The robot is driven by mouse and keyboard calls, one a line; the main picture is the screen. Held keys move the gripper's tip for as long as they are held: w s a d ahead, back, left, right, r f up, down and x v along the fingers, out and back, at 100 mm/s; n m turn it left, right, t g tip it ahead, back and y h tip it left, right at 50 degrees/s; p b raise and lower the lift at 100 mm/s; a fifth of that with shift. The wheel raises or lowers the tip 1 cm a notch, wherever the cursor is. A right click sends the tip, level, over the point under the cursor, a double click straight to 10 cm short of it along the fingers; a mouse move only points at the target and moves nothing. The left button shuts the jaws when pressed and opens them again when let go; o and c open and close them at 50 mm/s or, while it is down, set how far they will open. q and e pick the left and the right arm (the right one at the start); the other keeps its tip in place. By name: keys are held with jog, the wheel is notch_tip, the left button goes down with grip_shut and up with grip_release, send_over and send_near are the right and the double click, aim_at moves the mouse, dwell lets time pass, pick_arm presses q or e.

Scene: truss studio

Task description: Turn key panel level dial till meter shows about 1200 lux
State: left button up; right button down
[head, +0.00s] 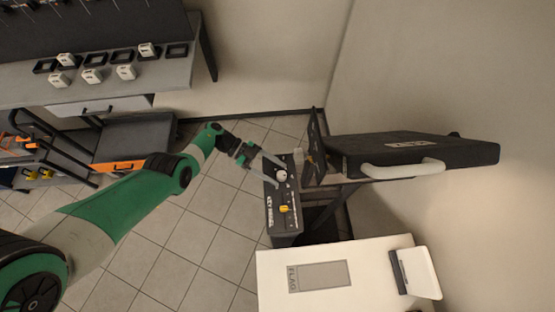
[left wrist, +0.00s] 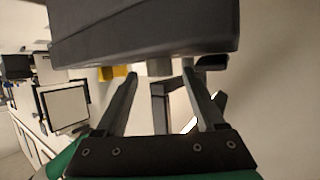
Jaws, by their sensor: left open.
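The key panel (head: 285,228) is a narrow black box with lettering near its lower end. In the left wrist view the dark panel body (left wrist: 140,30) fills the top. A grey knob (left wrist: 159,67) sits between the spread fingertips, and the yellow knob (left wrist: 118,72) is to the left. No readable lux figure shows. My right gripper is not in view.
A large black panel with a pale handle (head: 402,169) stands close right of the key panel. A white table (head: 275,285) with a small tilted device (head: 415,272) is below. A bench with several small white items and an orange-trimmed cart are at left.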

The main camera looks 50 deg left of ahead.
pick_arm(q)
jog(key=v, duration=1)
jog(key=shift+r, duration=0.1)
